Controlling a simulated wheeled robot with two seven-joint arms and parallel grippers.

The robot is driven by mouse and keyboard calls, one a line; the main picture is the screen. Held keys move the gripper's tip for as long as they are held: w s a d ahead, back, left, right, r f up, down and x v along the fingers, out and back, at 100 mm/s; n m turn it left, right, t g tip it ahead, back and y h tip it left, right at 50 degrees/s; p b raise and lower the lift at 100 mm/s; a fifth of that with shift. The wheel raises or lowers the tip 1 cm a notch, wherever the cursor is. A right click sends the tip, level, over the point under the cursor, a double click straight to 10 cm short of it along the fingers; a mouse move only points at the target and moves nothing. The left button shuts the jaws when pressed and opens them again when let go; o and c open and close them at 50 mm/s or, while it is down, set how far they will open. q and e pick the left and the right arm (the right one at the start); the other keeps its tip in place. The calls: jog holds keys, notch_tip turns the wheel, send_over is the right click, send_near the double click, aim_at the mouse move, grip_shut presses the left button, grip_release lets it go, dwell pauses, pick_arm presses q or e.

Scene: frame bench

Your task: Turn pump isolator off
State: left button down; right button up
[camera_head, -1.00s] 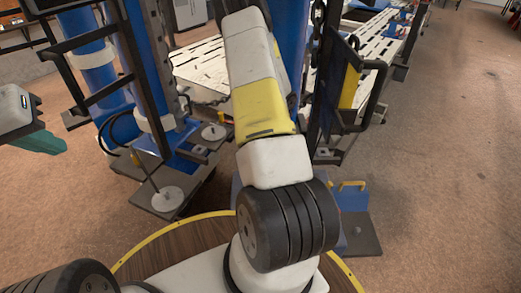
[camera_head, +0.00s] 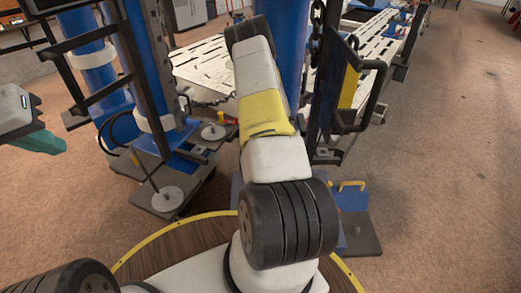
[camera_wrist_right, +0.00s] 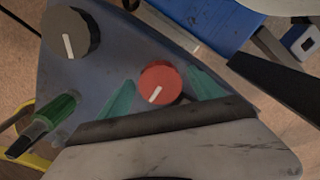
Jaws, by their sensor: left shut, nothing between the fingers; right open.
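A round red knob (camera_wrist_right: 161,83) with a white pointer line sits on a dark grey panel (camera_wrist_right: 110,75) in the right wrist view. The line slants from its middle toward the lower left. My right gripper (camera_wrist_right: 160,80) is open, with one green finger on each side of the red knob; I cannot tell if they touch it. A larger grey knob (camera_wrist_right: 70,32) with a near-upright white line is at the upper left. No label is readable. In the head view my left gripper (camera_head: 42,142) is shut and empty at the left edge. My right arm hides its own gripper there.
A green-and-black handle-like part (camera_wrist_right: 42,124) stands at the panel's left. In the head view, blue columns (camera_head: 150,60) with dark frames and round weights (camera_head: 167,198) stand beyond my base. Open carpet (camera_head: 450,170) lies on the right.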

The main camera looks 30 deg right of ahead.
jog(key=c, duration=1.4)
jog(key=shift+n, duration=0.4)
jog(key=n, duration=1.2)
jog(key=shift+n, duration=0.3)
jog(key=o, duration=1.4)
jog(key=shift+a, duration=0.1)
jog(key=shift+s, duration=0.1)
